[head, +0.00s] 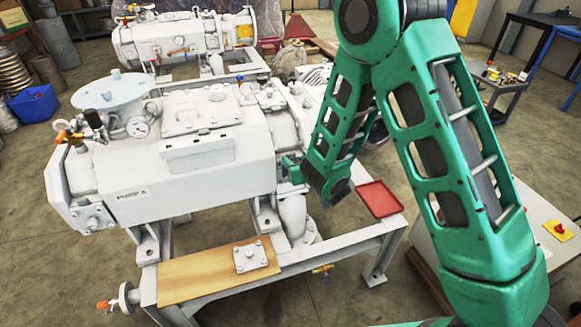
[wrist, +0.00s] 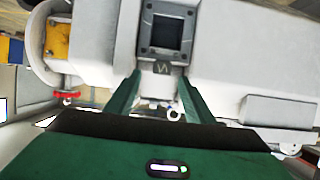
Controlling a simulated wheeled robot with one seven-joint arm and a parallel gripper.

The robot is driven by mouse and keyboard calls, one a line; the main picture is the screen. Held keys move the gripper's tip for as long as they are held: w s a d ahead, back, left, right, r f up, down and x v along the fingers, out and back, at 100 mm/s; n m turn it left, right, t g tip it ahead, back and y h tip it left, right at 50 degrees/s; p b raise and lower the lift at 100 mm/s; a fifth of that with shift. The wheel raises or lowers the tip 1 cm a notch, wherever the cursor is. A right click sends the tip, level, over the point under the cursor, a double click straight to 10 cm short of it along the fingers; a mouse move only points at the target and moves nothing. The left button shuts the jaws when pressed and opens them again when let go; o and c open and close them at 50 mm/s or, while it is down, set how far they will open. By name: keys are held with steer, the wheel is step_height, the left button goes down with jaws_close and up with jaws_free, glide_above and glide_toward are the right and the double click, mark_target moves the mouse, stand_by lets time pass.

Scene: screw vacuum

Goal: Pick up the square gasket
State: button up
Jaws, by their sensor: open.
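In the wrist view, a dark grey square frame that looks like the square gasket (wrist: 147,40) sits around a dark square opening on the white pump's end face. Bolt heads show at its corners. My gripper (wrist: 158,84) is open, with its two green fingers apart and pointing toward the pump just below the frame. Nothing is between the fingers that I can tell as held. In the head view my gripper (head: 292,168) is close to the right end of the white pump (head: 110,165). The gasket is hidden there behind the pump and arm.
An empty-looking red tray (head: 378,198) lies on the pump's stand, right of my gripper. A wooden board (head: 185,280) with a bolted square plate (head: 250,257) is at the front. A pipe elbow (head: 292,212) stands below the pump's end. Another white pump (head: 185,40) is behind.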

mark_target(292, 154)
steer(key=shift+x, duration=2.35)
steer(key=shift+a+r, duration=0.1)
steer(key=shift+r, duration=0.05)
jaws_close()
